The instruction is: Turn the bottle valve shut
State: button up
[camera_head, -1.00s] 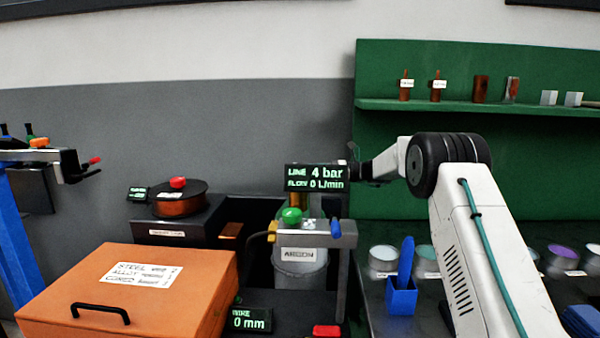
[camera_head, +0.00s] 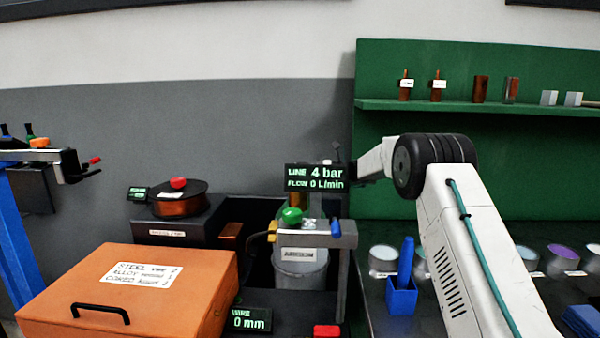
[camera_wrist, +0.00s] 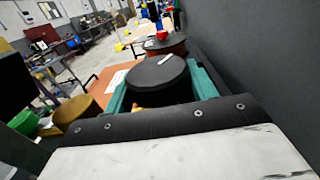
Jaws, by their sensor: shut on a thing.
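The argon bottle (camera_head: 299,268) stands upright behind the bench front, a grey cylinder with a label. Its top is largely hidden behind the display (camera_head: 316,178), which reads line 4 bar and flow 0 L/min. In the wrist view, the black round valve knob (camera_wrist: 157,72) has a white mark on top. My gripper (camera_wrist: 160,86) has its teal fingers on either side of this knob and is shut on it. In the head view my gripper is hidden behind the display, with my wrist just to its right.
An orange case (camera_head: 130,290) lies front left. A wire spool (camera_head: 180,202) stands behind it. A grey wall runs close beside my gripper in the wrist view.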

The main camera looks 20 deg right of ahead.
jog(key=shift+m+t, duration=0.3)
jog(key=shift+t, duration=0.2)
jog(key=m+t+h, duration=0.1)
jog(key=m+t, duration=0.1)
jog(key=t, duration=0.1)
jog(key=shift+h, duration=0.4)
jog(key=shift+m+t+h, duration=1.4)
jog(key=shift+m+t, duration=0.2)
jog(key=shift+t, duration=0.3)
jog(key=shift+h, duration=0.3)
jog(key=o, duration=1)
jog(key=shift+d, duration=0.1)
jog(key=v, duration=0.7)
jog(key=shift+s+d, duration=0.25)
jog(key=shift+s, duration=0.05)
